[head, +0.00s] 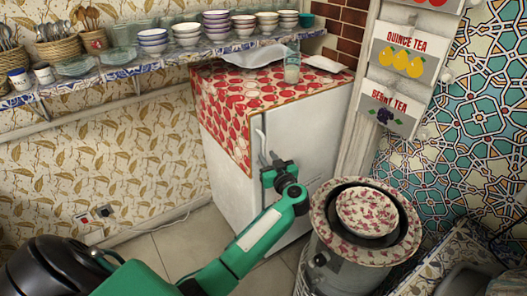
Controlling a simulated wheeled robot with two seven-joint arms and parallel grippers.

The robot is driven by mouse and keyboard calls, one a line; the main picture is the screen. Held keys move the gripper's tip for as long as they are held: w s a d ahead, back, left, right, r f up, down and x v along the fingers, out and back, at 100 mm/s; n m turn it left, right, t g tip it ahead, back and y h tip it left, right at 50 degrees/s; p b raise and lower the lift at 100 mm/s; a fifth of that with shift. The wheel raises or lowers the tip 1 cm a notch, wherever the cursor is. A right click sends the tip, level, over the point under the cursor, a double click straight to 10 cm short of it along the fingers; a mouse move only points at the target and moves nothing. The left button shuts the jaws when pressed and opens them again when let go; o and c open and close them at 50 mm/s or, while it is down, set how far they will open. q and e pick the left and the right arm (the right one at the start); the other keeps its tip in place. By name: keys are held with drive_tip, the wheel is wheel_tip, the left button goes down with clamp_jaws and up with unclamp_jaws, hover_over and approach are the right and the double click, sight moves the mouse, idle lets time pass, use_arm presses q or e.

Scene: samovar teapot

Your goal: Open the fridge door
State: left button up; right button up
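The fridge (315,135) is a white box in the middle of the head view, with a red patterned cloth over its top and left side. Its door looks flush with the body. A pale curved handle (259,138) stands at the left edge of the door. My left gripper (268,160) is at the lower part of the handle, with its fingers pointing at it. The fingers are small and dark, so I cannot tell whether they close around the handle or only sit beside it. My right gripper is not in view.
A metal drum-like vessel (340,268) with a flowered bowl (367,213) on top stands right of the fridge, close to my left arm. A wall shelf (120,71) holds stacked bowls.

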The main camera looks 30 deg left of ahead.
sight(264, 152)
use_arm(q)
drive_tip(key=shift+x, duration=2.2)
drive_tip(key=shift+c, duration=0.3)
clamp_jaws()
